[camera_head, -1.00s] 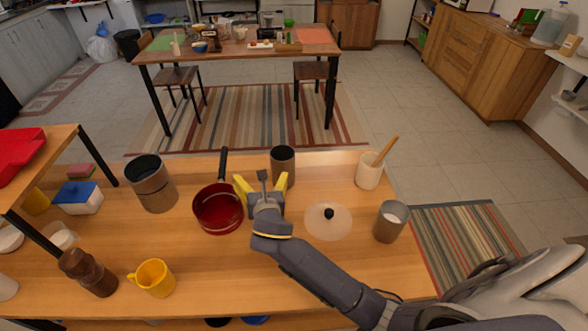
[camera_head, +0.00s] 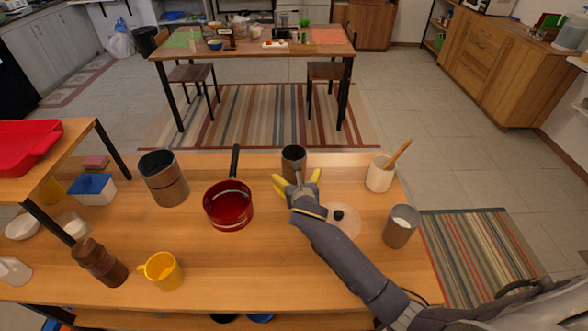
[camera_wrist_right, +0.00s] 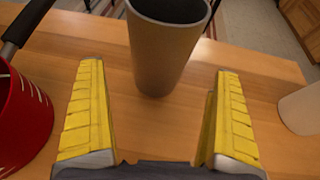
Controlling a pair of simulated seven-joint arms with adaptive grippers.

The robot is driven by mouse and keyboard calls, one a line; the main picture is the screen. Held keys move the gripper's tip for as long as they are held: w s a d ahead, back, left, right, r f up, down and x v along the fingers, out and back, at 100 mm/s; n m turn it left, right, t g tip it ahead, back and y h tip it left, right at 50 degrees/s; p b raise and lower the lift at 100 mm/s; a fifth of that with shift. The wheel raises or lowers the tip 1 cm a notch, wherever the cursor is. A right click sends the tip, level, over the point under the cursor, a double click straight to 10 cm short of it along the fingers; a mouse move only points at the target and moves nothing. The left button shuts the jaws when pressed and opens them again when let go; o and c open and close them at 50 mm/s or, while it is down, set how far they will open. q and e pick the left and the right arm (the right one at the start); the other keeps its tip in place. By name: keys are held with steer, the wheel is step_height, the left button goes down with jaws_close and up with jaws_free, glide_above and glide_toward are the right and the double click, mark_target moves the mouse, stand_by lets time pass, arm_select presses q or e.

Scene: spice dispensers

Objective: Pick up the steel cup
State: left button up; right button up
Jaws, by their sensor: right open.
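A steel cup (camera_head: 293,158), a plain grey-brown cylinder with a dark inside, stands upright at the far edge of the wooden table (camera_head: 225,256). It also shows in the right wrist view (camera_wrist_right: 163,50), beyond and between the yellow fingers, its top cut off by the frame. My right gripper (camera_head: 299,181) is open and empty just in front of the cup. In the right wrist view the fingers (camera_wrist_right: 158,72) are spread wider than the cup, with bare table between them. My left gripper is not in view.
A red saucepan (camera_head: 228,207) stands left of the gripper and a beige utensil crock (camera_head: 380,175) right. A glass lid (camera_head: 343,222) lies partly behind my forearm. A grey cup with white contents (camera_head: 401,228), a large canister (camera_head: 163,180) and a yellow mug (camera_head: 162,270) stand farther out.

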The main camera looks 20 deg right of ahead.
steer(key=shift+x, duration=3.5)
steer(key=shift+s+f, duration=0.1)
steer(key=shift+f, duration=0.05)
steer(key=shift+c, duration=0.2)
steer(key=c, duration=1.5)
